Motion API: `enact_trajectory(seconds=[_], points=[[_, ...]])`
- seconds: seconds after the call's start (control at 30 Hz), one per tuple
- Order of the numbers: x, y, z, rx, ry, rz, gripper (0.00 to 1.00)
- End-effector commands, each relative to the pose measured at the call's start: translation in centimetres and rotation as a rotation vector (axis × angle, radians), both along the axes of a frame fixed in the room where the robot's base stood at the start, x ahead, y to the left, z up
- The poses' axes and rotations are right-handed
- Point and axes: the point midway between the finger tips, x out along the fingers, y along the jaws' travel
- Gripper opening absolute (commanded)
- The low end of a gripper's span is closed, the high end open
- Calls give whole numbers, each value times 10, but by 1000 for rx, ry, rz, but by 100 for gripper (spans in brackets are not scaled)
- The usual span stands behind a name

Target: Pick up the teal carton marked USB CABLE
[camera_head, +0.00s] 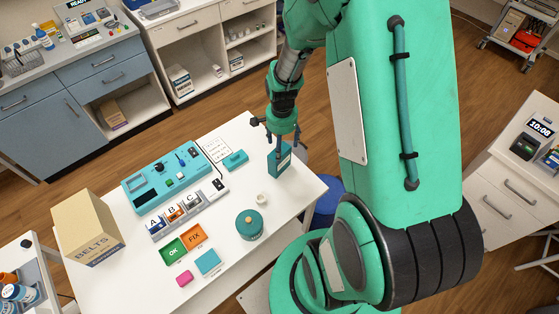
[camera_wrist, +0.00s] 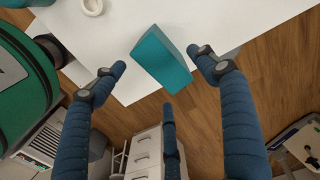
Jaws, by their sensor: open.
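A teal carton (camera_head: 279,160) stands upright near the right edge of the white table (camera_head: 130,283). Its marking is too small to read. In the wrist view the teal carton (camera_wrist: 160,58) shows in the upper middle, with no lettering visible on the faces I see. My gripper (camera_head: 276,133) is open above the carton in the head view. In the wrist view my blue-padded fingers (camera_wrist: 157,66) are spread, one left of the carton, one at its right and one below it in the picture. No finger is clearly touching it.
On the table are a teal device panel (camera_head: 166,180), a small teal box (camera_head: 235,159), a round teal container (camera_head: 249,225), a white cup (camera_head: 262,198), OK and FIX trays (camera_head: 193,235) and a BELTS box (camera_head: 88,228). Bare tabletop lies left of the carton.

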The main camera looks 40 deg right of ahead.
Motion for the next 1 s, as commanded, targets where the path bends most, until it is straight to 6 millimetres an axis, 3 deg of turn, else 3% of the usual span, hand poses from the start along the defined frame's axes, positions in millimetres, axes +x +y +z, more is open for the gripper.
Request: enact_trajectory(seconds=[0.43, 1.0], points=[[-1, 0, -64, 1, 1, 1, 73], [-1, 1, -75, 1, 1, 1, 73]])
